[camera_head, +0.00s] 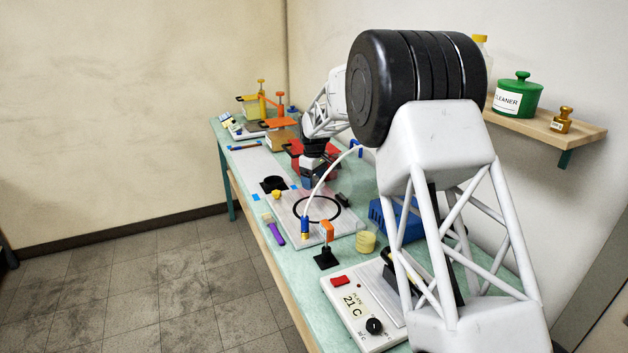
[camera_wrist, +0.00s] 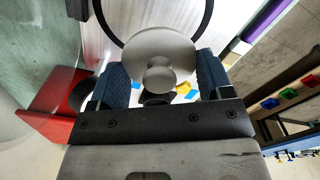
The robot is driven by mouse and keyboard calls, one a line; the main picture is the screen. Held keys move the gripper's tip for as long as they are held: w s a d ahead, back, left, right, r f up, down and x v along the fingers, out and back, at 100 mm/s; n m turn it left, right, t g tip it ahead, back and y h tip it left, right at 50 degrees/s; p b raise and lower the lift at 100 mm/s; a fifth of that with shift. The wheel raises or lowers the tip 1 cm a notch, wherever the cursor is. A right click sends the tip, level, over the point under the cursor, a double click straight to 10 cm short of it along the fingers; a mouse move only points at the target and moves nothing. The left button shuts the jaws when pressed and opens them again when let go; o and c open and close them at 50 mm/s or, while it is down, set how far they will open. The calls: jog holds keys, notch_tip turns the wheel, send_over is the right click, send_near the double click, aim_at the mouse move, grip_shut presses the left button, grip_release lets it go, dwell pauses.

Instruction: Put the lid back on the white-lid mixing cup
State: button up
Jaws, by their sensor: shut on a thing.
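My gripper (camera_head: 308,182) is over the far middle of the bench, above the pale board. In the wrist view its two blue fingers (camera_wrist: 163,80) are shut on a round pale grey-white lid (camera_wrist: 157,45), one finger at each side. The lid has a round knob that faces the wrist camera. The lid cannot be made out clearly in the head view. I cannot pick out the white-lid mixing cup with certainty in either view; the lid and my arm hide part of the bench.
The pale board (camera_head: 345,222) carries a black ring (camera_head: 317,208) and a blue-ended white tube (camera_head: 305,228). Nearby are a pale yellow ribbed cup (camera_head: 366,242), an orange-topped black stand (camera_head: 326,257) and a purple-handled brush (camera_head: 275,234). A red object (camera_wrist: 50,106) lies left of my fingers.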

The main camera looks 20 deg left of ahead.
jog(key=shift+d, duration=0.15)
jog(key=shift+s+d+r, duration=0.2)
jog(key=shift+s+d, duration=0.05)
jog(key=shift+d, duration=0.3)
jog(key=s+d+r, duration=0.2)
jog(key=s+d, duration=0.3)
jog(key=d, duration=0.5)
jog(key=s+d+r, duration=0.2)
jog(key=s+d, duration=0.4)
jog(key=d, duration=0.4)
jog(key=shift+s, duration=0.3)
jog(key=shift+f, duration=0.2)
notch_tip(320, 180, down, 6)
jog(key=shift+f, duration=0.2)
dwell(2.6)
